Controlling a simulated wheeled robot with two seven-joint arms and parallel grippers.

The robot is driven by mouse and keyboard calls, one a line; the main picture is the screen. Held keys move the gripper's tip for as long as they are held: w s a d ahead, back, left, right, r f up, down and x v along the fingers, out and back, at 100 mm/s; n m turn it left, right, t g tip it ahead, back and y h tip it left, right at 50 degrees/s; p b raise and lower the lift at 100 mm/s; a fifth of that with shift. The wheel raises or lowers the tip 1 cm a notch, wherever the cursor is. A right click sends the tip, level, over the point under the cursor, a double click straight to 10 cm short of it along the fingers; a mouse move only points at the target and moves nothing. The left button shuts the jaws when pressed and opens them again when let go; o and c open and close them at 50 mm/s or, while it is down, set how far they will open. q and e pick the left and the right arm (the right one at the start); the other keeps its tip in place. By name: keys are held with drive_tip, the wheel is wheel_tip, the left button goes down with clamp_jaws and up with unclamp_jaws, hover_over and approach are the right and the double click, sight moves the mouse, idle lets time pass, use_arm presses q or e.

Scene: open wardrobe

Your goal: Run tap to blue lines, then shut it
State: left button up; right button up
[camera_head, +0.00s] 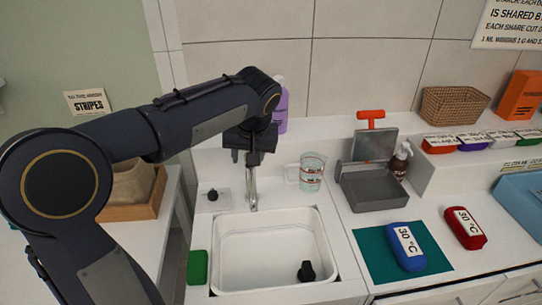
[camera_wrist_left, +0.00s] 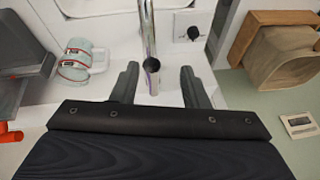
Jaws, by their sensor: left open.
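The metal tap (camera_head: 252,187) rises at the back of the white sink (camera_head: 222,262); its chrome spout (camera_wrist_left: 150,35) runs down between my fingers in the left wrist view. A black knob (camera_head: 212,195) sits on a pale plate left of the tap, also seen in the wrist view (camera_wrist_left: 193,33). A clear jug (camera_head: 311,174) with red markings stands on the ledge right of the tap, also in the wrist view (camera_wrist_left: 76,62). I cannot make out blue lines. My left gripper (camera_head: 249,157) is open above the tap; contact is unclear. My right gripper is not in view.
A black object (camera_head: 306,271) lies in the sink. A green sponge-like block (camera_head: 197,267) is at its left rim. A grey tray (camera_head: 374,189), a brown bottle (camera_head: 400,160), and blue (camera_head: 405,247) and red (camera_head: 465,228) labelled items stand right. A purple bottle (camera_head: 282,108) stands behind my arm.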

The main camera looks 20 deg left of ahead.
use_arm(q)
drive_tip(key=shift+n+y, duration=0.3)
drive_tip(key=shift+y, duration=0.1)
drive_tip(key=w+f, duration=0.1)
drive_tip(key=f, duration=0.1)
drive_tip(key=w+a+f, duration=0.1)
drive_tip(key=w+f, duration=0.1)
drive_tip(key=w+a+f, duration=0.1)
drive_tip(key=f, duration=0.1)
drive_tip(key=shift+w+f+p, duration=0.2)
drive_tip(key=shift+w+p, duration=0.05)
drive_tip(key=shift+p, duration=0.1)
drive_tip(key=shift+c, duration=0.4)
clamp_jaws()
